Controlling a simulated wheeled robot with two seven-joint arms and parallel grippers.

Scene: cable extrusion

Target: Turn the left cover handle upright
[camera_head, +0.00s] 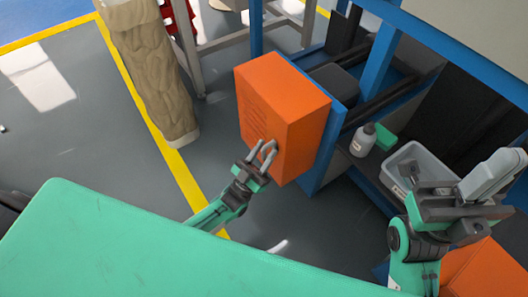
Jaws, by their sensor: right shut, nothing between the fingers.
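An orange box-shaped cover (302,122) with slots in its front face is mounted on a blue frame left of centre. My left gripper (267,147) reaches up from below to the lower part of this cover's front. Two pale curved prongs show there with a small gap between them, close to or touching the orange face. I cannot tell whether a handle lies between them; no cover handle shows clearly apart from the gripper. My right gripper (413,172) is at the right, shut and empty, in front of a grey bin.
A grey bin (427,158), a white bottle (363,140) and a green block (383,137) stand on a dark shelf in the blue machine frame. Another orange surface (487,270) is at the lower right. A brown column-like object (145,75) stands upper left. Grey floor is free at left.

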